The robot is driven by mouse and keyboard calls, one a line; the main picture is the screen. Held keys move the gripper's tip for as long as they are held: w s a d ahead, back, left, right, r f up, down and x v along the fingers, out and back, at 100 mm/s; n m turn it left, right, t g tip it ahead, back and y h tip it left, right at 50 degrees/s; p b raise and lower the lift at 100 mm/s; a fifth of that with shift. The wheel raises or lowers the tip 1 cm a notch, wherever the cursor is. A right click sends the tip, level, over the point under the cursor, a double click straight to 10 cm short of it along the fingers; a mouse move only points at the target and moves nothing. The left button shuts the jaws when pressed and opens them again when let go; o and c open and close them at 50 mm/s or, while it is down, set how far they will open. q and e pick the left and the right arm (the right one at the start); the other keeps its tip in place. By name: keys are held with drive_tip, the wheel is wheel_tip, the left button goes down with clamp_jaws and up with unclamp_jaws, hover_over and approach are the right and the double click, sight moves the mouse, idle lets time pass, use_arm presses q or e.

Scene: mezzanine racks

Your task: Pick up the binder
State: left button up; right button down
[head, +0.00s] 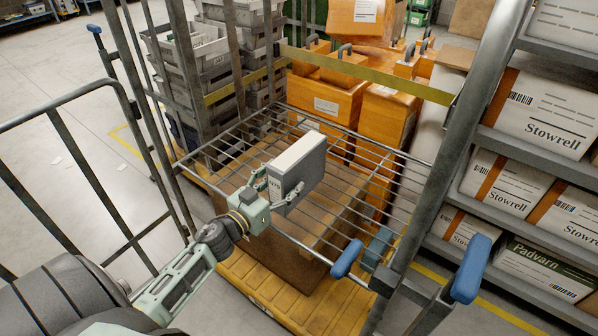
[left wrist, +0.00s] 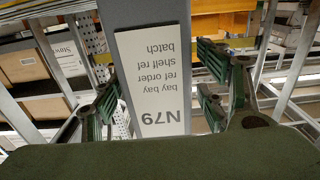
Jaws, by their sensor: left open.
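The binder (head: 301,167) is a grey upright block with pale page edges on top, standing on a wire shelf of a roll cage. My left gripper (head: 276,193) is at its near spine end, with its fingers open on either side. In the left wrist view, the grey spine with a white label (left wrist: 153,80) reading "N79" lies between the spread fingers of the left gripper (left wrist: 158,92). Gaps show beside the spine there, so the fingers look apart from it. The lower near part of the binder is partly hidden by the gripper. My right gripper is not in view.
The wire shelf (head: 235,139) is bare around the binder. A brown carton (head: 265,250) sits below it. Cage posts and a yellow bar (head: 375,78) surround the shelf; blue handles (head: 347,258) are at the near right. Orange boxes (head: 383,118) stand behind, and racks of white cartons stand right.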

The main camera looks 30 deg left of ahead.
sight(305, 161)
use_arm(q)
drive_tip(key=w, duration=0.4)
drive_tip(key=shift+d, duration=0.25)
drive_tip(key=shift+w, duration=0.2)
drive_tip(key=shift+f, duration=0.1)
drive_tip(key=c, duration=1.6)
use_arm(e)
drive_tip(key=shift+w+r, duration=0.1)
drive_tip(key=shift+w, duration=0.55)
